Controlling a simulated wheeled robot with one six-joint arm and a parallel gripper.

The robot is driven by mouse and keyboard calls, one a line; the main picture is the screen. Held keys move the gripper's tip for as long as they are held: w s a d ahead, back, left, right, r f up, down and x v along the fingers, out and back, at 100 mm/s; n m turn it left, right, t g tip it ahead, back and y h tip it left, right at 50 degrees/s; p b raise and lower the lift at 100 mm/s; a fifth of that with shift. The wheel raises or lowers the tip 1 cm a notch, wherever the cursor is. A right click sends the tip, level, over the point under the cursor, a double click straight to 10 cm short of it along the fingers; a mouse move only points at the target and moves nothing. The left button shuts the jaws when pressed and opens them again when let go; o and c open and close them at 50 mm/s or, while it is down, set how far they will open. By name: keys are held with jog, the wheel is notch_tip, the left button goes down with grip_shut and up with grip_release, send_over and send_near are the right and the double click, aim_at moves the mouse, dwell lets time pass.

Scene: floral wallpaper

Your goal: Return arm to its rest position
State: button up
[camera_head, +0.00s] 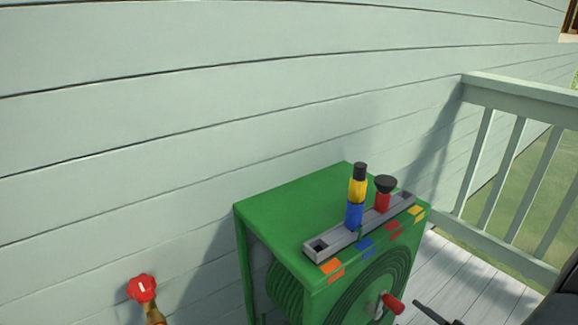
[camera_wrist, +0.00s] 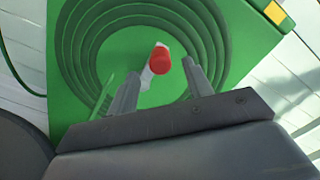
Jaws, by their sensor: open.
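My gripper (camera_wrist: 162,82) is open and empty in the wrist view, its two grey fingers spread apart. The red knob of the reel's crank (camera_wrist: 161,62) shows between the fingertips in that view. In the head view the red crank handle (camera_head: 392,303) sticks out at the reel's front. A dark finger of my gripper shows at the bottom edge, just right of the handle, with a gap between them. Dark parts of my arm fill the bottom right corner. Most of the gripper is cut off in the head view.
A green hose reel box (camera_head: 290,205) stands by the siding wall. On top is a grey slotted holder (camera_head: 343,239) with a blue-yellow nozzle (camera_head: 356,192) and a red-black one (camera_head: 383,195). A red tap (camera_head: 142,288) is at lower left. A railing (camera_head: 515,100) bounds the deck at right.

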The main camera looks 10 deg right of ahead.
aim_at(403, 310)
jog(key=x, duration=0.3)
jog(key=shift+w+a+f+b, duration=0.1)
jog(key=shift+w+a+b, duration=0.15)
jog(key=shift+w+b, duration=0.15)
jog(key=shift+w+d+r+p, duration=0.15)
jog(key=shift+r+p, duration=0.15)
jog(key=shift+p, duration=0.25)
jog(key=shift+w+d+f+m+p, duration=0.15)
jog(key=shift+d+m+p, duration=0.2)
jog(key=shift+m, duration=0.3)
jog(key=shift+d+f+m+p, duration=0.15)
jog(key=shift+d+m+p, duration=0.15)
jog(key=shift+m, duration=0.35)
jog(key=shift+r, duration=0.1)
